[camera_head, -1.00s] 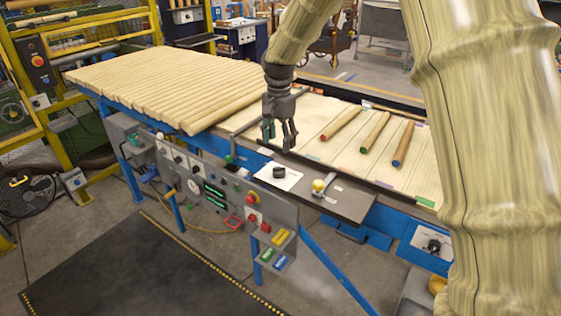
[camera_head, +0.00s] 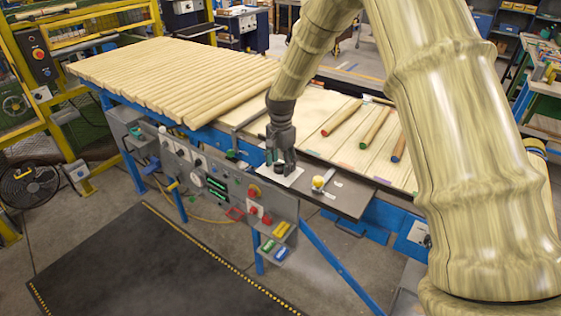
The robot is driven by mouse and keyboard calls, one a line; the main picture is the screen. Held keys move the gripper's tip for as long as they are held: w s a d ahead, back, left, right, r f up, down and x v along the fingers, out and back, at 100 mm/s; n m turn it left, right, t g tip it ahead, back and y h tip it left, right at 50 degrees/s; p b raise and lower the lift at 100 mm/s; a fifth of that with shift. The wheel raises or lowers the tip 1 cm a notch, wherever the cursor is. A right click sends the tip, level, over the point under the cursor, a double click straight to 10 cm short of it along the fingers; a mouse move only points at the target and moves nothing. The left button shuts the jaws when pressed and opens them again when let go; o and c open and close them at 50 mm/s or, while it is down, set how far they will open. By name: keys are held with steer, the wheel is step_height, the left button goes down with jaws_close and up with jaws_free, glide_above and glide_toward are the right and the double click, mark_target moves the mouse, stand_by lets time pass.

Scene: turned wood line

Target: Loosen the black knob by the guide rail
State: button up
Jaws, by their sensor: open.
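The black knob (camera_head: 280,168) sits on a white plate (camera_head: 291,180) on the dark shelf in front of the slatted conveyor bed. My gripper (camera_head: 281,164) points down right over this knob, with its fingers open and coming down around it. The fingers partly hide the knob, and I cannot tell whether they touch it. A grey guide rail (camera_head: 250,119) runs across the bed, behind and left of my gripper.
A yellow knob (camera_head: 318,182) stands just right on the same dark shelf (camera_head: 348,199). Red, green and blue-ended wooden rods lie behind it. A control panel (camera_head: 215,180) with several buttons hangs below the front edge.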

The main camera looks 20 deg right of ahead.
steer(key=shift+f, duration=0.1)
steer(key=c, duration=1)
steer(key=shift+c, duration=0.2)
steer(key=n, duration=0.8)
steer(key=shift+w+a+n, duration=0.1)
steer(key=shift+n, duration=0.2)
steer(key=n, duration=0.4)
steer(key=shift+p, duration=0.3)
steer(key=n, duration=0.5)
steer(key=shift+a, duration=0.15)
steer(key=shift+o, duration=0.2)
steer(key=shift+n, duration=0.3)
